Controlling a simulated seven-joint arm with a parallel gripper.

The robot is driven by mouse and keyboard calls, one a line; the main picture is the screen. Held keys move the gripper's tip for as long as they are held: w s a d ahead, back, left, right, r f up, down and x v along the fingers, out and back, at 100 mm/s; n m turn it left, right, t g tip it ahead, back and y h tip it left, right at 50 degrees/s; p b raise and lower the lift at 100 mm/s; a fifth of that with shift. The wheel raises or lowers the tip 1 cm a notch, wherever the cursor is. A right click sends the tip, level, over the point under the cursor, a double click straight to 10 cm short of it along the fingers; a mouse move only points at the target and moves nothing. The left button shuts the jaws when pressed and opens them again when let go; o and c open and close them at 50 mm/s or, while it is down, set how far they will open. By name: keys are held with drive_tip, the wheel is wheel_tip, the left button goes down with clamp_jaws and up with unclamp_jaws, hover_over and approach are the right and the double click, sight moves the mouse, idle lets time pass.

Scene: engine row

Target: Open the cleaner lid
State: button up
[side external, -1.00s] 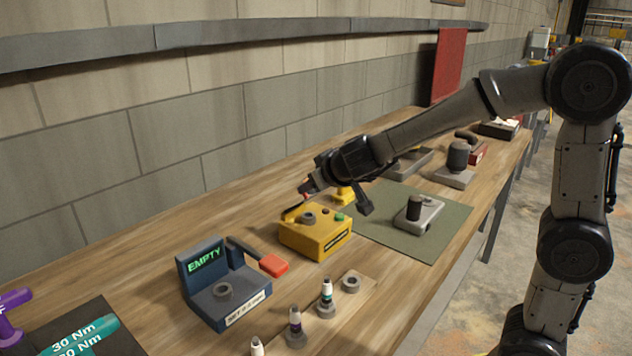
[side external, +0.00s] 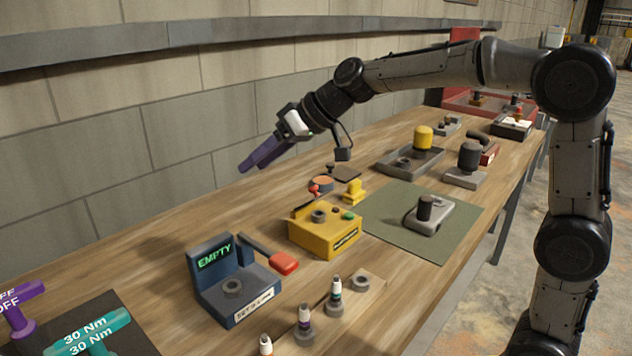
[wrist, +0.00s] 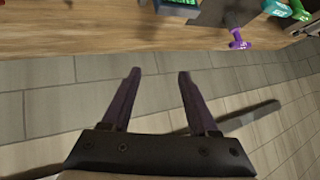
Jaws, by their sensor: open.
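My gripper (side external: 252,161) is raised above the back of the bench, left of and above the yellow box, with its dark purple fingers pointing down and left. In the wrist view my gripper (wrist: 159,72) is open, with nothing between its fingers. Behind the yellow box (side external: 325,232) is a small round container (side external: 320,184) with an orange top or inside. A dark flat plate (side external: 346,173) lies or tilts beside it, with a red knob (side external: 314,190) in front. I cannot tell which part is the cleaner lid. None of these show clearly in the wrist view.
A blue stand with an "EMPTY" display (side external: 215,258) and a red-ended lever (side external: 284,262) is at front left. A green mat (side external: 440,250) holds a grey fixture (side external: 428,212).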

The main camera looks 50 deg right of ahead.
drive_tip(key=s+d+m+g+h, duration=0.1)
drive_tip(key=s+d+g+h, duration=0.2)
drive_tip(key=d, duration=0.8)
drive_tip(key=h, duration=0.2)
approach(316, 186)
drive_tip(key=shift+m+g, duration=0.3)
drive_tip(key=shift+m, duration=0.1)
drive_tip(key=x, duration=0.4)
drive_tip(key=w+x, duration=0.1)
drive_tip(key=x, duration=0.3)
drive_tip(key=shift+w+f, duration=0.1)
drive_tip(key=shift+w, duration=0.05)
clamp_jaws()
